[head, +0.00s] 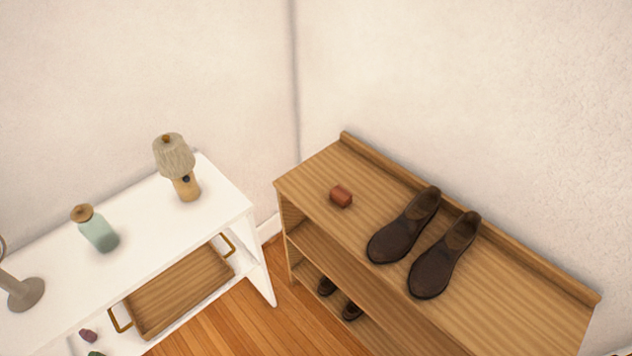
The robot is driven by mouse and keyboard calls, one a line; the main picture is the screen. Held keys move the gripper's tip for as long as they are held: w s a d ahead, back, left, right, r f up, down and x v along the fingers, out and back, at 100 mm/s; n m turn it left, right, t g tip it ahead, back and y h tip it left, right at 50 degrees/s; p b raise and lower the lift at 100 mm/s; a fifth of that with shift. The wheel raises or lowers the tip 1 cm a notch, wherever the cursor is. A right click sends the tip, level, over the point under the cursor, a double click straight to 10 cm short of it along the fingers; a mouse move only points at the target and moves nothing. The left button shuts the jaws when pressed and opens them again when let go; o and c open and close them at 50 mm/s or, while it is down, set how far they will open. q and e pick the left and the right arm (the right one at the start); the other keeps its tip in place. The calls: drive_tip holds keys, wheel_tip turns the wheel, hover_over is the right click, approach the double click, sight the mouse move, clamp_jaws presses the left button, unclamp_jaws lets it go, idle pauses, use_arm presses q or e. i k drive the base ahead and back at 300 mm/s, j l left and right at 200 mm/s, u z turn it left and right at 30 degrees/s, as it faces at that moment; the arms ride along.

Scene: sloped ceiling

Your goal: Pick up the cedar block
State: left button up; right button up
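A small reddish-brown block (341,196), which looks like the cedar block, lies on the top of a wooden shoe rack (308,184). It sits toward the rack's left end, apart from the shoes. Nothing covers it. Neither my left nor my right gripper shows in the head view.
A pair of dark brown shoes (405,226) stands right of the block, with more shoes (326,286) on a lower shelf. A white table (140,212) at left bears a lamp (174,157) and a green bottle (98,232). A handled wooden tray (180,292) lies below. Walls close the back.

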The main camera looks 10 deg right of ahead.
sight(342, 198)
drive_tip(key=i+j+z, duration=0.25)
drive_tip(key=j+z, duration=0.3)
drive_tip(key=i+j+z, duration=0.25)
drive_tip(key=j+z, duration=0.25)
drive_tip(key=j, duration=0.15)
